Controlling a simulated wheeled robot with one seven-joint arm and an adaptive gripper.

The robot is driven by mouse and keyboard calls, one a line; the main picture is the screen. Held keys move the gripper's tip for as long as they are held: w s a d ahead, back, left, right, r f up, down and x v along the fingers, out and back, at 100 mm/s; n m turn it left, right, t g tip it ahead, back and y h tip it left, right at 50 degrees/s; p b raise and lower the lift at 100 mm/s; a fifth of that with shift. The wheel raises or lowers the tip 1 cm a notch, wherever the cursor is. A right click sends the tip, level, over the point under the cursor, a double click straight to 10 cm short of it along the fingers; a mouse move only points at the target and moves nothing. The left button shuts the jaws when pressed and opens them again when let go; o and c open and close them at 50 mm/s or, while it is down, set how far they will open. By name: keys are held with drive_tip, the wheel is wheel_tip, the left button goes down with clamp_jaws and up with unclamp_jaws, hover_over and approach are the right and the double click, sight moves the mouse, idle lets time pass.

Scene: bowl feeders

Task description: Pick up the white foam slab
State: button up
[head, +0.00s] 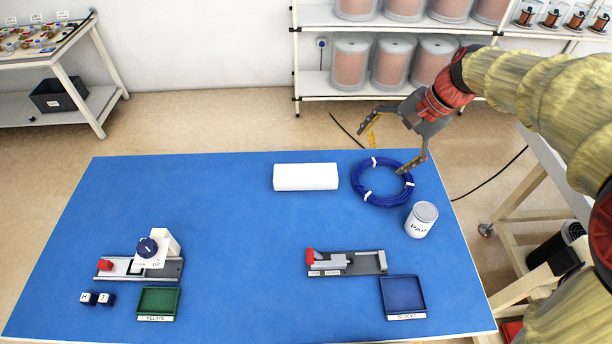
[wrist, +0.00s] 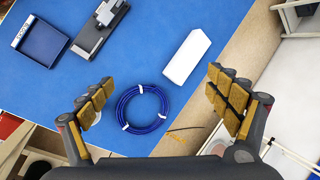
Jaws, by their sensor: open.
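The white foam slab (head: 306,177) lies flat near the back edge of the blue table, just left of a blue cable coil. In the wrist view the slab (wrist: 187,57) is above and right of the coil, with a clear gap between them. My gripper (head: 388,148) is open and empty, above the table's back right part, over the coil's side and right of the slab. In the wrist view the two padded fingers of the gripper (wrist: 160,105) are spread wide, with the coil seen between them and the slab farther out beyond the fingertips.
The blue cable coil (head: 357,193) and a white paint can (head: 421,219) stand right of the slab. A blue tray (head: 403,280), a green tray (head: 159,287) and two fixtures (head: 345,263) (head: 140,265) are at the front. The table (head: 230,220) is clear around the slab's left and front.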

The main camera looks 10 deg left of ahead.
drive_tip(key=w+a+f+m+g+y, duration=0.2)
drive_tip(key=w+a+f+m, duration=0.1)
drive_tip(key=w+a+f, duration=0.5)
drive_tip(key=w+a+f+m+g+y+p, duration=0.1)
drive_tip(key=w+a+f+m+y, duration=0.1)
drive_tip(key=w+f, duration=0.4)
drive_tip(key=w+a+f+m+y+p, duration=0.1)
drive_tip(key=w+a+f, duration=0.25)
drive_tip(key=f, duration=0.45)
drive_tip(key=m+g+y, duration=0.1)
drive_tip(key=m+y, duration=0.1)
drive_tip(key=m, duration=0.1)
approach(306, 174)
drive_tip(key=shift+w+a+f, duration=0.3)
drive_tip(key=shift+a+f, duration=0.2)
drive_tip(key=shift+a, duration=0.05)
drive_tip(key=shift+w+a+f, duration=0.3)
drive_tip(key=shift+a+f, duration=0.25)
drive_tip(key=shift+s+a+f, duration=0.1)
drive_tip(key=shift+a+f, duration=0.3)
drive_tip(key=shift+f, duration=0.05)
drive_tip(key=x, duration=0.6)
drive_tip(key=shift+s+a+f, duration=0.1)
drive_tip(key=shift+s, duration=0.3)
drive_tip(key=shift+a+f, duration=0.15)
drive_tip(key=shift+a, duration=0.2)
drive_tip(key=shift+c, duration=0.9)
drive_tip(key=c, duration=1.1)
